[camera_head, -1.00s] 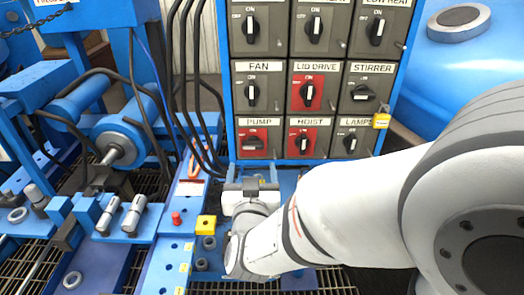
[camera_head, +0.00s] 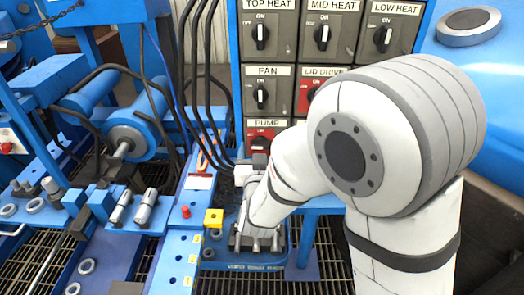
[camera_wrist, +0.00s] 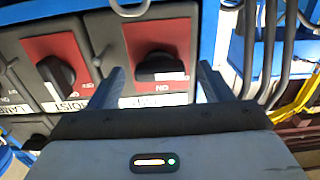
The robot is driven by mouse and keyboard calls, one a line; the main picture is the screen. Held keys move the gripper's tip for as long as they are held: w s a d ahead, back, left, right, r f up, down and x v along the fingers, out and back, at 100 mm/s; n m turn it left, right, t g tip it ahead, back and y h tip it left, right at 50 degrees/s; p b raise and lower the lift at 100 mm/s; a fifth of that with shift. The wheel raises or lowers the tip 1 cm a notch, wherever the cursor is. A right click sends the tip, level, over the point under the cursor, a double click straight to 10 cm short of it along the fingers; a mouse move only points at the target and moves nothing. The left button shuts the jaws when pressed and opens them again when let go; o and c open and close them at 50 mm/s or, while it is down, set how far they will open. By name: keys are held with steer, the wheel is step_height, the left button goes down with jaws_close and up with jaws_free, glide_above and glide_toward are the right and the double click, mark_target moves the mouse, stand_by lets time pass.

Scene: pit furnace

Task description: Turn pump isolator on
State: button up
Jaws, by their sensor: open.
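The pump isolator (camera_head: 266,133) is a red plate labelled PUMP in the lower left of the switch panel. My gripper and wrist hide its lower part in the head view. In the wrist view, which is upside down, the pump isolator's red plate (camera_wrist: 141,40) is in the middle, and its black knob (camera_wrist: 160,67) lies about crosswise, toward the OFF mark. My gripper (camera_wrist: 158,80) is open, one finger to each side of the knob in the picture. Whether the fingers reach its depth or touch it I cannot tell.
The hoist switch (camera_wrist: 55,65), also red, is beside the pump isolator, its knob turned more upright. Black cables (camera_head: 195,80) hang left of the panel. The fan switch (camera_head: 262,92) is above. My arm covers the panel's lower right.

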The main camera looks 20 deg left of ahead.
steer(key=shift+c, duration=0.4)
steer(key=c, duration=0.9)
steer(key=shift+f+m+b, duration=0.15)
steer(key=shift+m+b, duration=0.25)
steer(key=shift+b, duration=0.2)
steer(key=shift+m+b, duration=8.6)
steer(key=shift+b, duration=2.35)
